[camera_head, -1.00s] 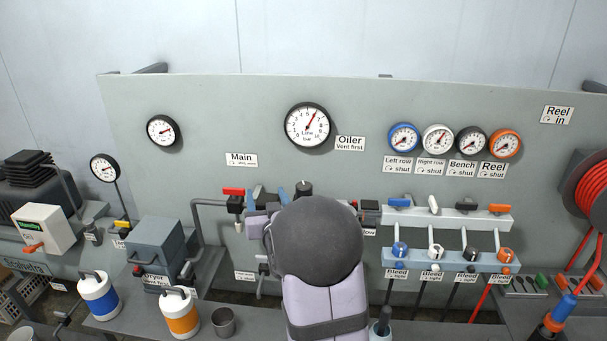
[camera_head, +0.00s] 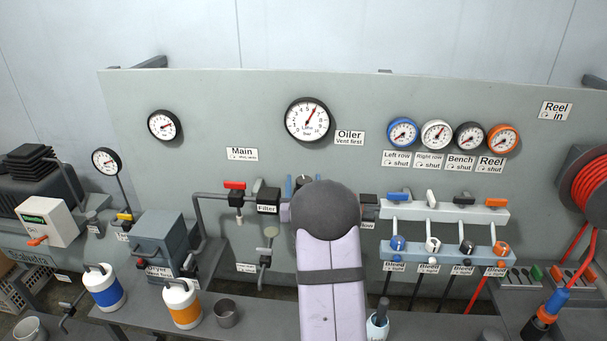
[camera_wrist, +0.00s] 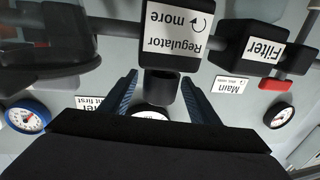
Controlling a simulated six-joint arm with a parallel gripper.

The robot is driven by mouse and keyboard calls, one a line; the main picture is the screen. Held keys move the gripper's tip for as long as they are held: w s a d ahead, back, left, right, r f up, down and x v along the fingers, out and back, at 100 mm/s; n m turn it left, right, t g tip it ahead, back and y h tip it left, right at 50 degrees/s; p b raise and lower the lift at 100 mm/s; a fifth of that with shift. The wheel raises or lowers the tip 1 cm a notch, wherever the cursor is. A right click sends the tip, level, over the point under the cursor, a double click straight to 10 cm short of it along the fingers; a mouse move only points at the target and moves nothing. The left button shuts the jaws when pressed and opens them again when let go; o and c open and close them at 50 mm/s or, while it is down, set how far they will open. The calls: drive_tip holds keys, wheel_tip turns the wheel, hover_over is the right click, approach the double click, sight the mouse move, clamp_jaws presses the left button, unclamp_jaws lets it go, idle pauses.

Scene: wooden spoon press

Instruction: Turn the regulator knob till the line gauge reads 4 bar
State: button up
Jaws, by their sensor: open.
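The regulator knob (camera_wrist: 163,88) is a dark upright cylinder at the regulator block, whose label "Regulator more" (camera_wrist: 172,28) reads upside down in the wrist view. My gripper (camera_wrist: 160,78) is open, with one blue finger on each side of the knob. Gaps show between knob and fingers, and no contact is visible. In the head view the knob's top (camera_head: 303,181) shows just above my wrist, which hides most of the regulator. The line gauge (camera_head: 308,120) is the large white dial above. Its red needle points up and slightly right of the top; the exact figure is too small to read surely.
The filter block (camera_head: 268,200) and the red-handled main valve (camera_head: 235,187) stand just left of the gripper. Right are the coloured shut-off valves (camera_head: 445,212) and small gauges (camera_head: 437,135). Blue (camera_head: 104,290) and orange (camera_head: 182,305) canisters stand front left. The panel above the knob is clear.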

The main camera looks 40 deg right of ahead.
sight(303, 177)
drive_tip(key=shift+p+x, duration=0.5)
drive_tip(key=shift+x, duration=1.2)
drive_tip(key=shift+c, duration=0.7)
drive_tip(key=c, duration=0.9)
